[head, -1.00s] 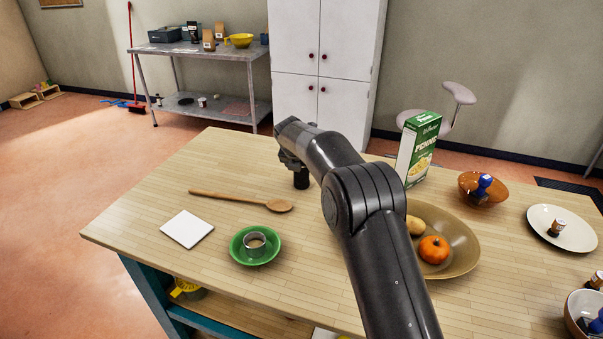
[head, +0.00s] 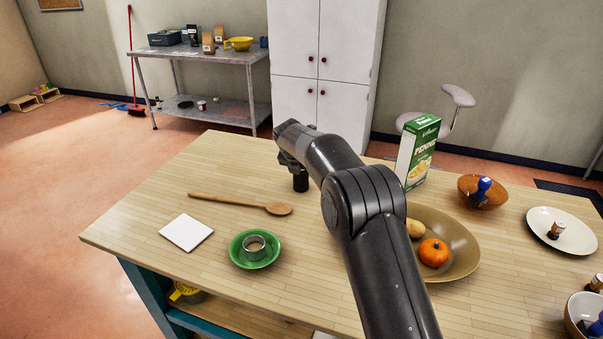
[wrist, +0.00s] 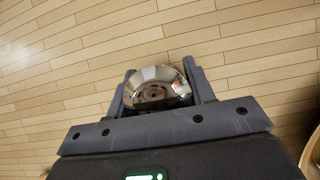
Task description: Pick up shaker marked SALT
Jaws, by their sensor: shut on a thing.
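My gripper (wrist: 160,88) is shut on a shaker with a shiny, rounded metal top (wrist: 158,86), seen from above between the two fingers in the wrist view. In the head view my gripper (head: 291,162) is at the far part of the wooden table, partly hidden by my arm. The shaker's dark, upright body (head: 300,183) shows below it, at or close to the tabletop. No lettering on the shaker can be read in either view, so I cannot tell whether it is marked SALT.
A wooden spoon (head: 240,204), white tile (head: 186,232) and green saucer (head: 250,262) with a metal ring lie to the left.

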